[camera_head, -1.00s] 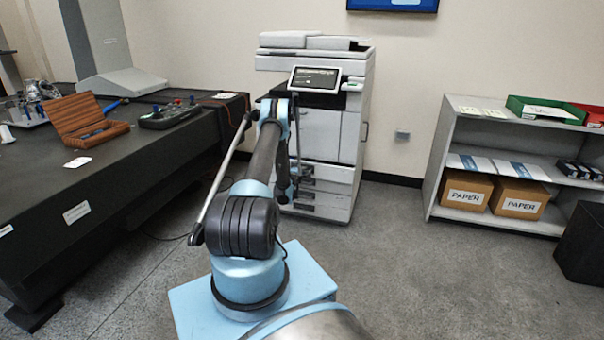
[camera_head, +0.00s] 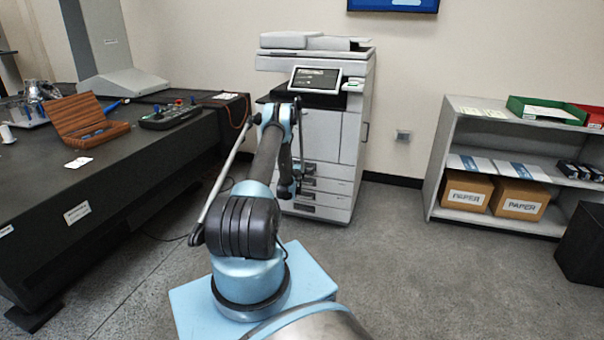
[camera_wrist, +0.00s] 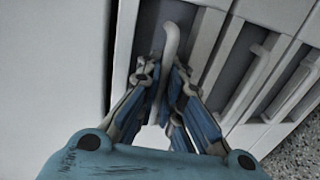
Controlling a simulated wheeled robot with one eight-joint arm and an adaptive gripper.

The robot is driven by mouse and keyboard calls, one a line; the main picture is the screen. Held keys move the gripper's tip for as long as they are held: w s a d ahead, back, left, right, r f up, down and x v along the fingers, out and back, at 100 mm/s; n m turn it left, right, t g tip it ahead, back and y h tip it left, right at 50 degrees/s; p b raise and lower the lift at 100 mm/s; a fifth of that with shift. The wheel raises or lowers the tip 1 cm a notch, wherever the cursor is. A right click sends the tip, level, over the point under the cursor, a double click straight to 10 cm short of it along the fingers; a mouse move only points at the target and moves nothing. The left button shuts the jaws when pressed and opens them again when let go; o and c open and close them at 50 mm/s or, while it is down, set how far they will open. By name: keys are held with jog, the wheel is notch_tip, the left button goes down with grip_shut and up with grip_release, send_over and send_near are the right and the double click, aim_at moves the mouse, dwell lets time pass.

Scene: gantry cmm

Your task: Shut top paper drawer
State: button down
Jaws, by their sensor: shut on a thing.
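The top paper drawer (camera_head: 327,171) is the uppermost of several drawers low on the printer's front. In the head view its front looks about level with the drawers below; my arm hides its left part, so a small gap is hard to rule out. My gripper (camera_wrist: 163,78) is shut on the drawer's pale bar handle (camera_wrist: 171,38) in the wrist view, with one blue-black finger on each side. In the head view my gripper (camera_head: 289,187) is at the left of the drawer fronts, partly hidden by my arm.
The printer (camera_head: 352,125) stands against the wall. A dark bench (camera_head: 120,185) with tools runs along the left. A grey shelf (camera_head: 445,150) with paper boxes (camera_head: 466,191) and a dark bin (camera_head: 583,250) are at the right. The floor (camera_head: 400,270) between is clear.

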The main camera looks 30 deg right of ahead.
jog(key=shift+d, duration=0.1)
jog(key=c, duration=2)
grip_release()
jog(key=shift+c, duration=0.2)
